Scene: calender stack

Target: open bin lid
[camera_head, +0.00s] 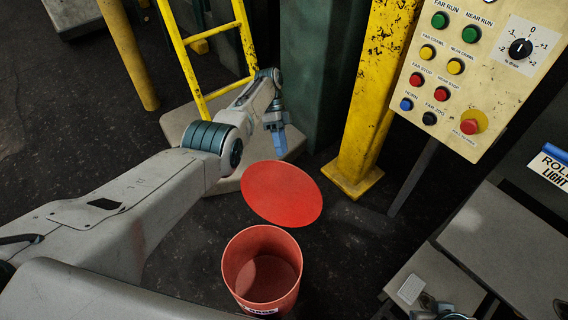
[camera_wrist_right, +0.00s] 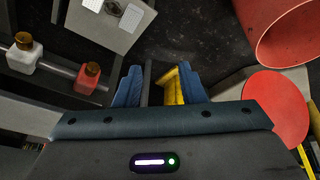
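The red bin (camera_head: 240,287) stands on the floor at the bottom middle of the head view, its mouth uncovered and the inside visible. Its round red lid (camera_head: 282,193) is off the mouth, just beyond the far rim. I cannot tell whether a hinge joins them. Bin (camera_wrist_right: 285,30) and lid (camera_wrist_right: 275,108) also show at the right of the right wrist view. My left gripper (camera_head: 278,143), with blue fingers, is above and beyond the lid, apart from it; its finger gap is unclear. My right gripper (camera_wrist_right: 158,85) is open and empty, away from the bin.
A yellow post (camera_head: 367,110) and a control panel (camera_head: 470,90) stand behind and right. A yellow ladder (camera_head: 190,70) is at the back left. Dark floor is clear at left.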

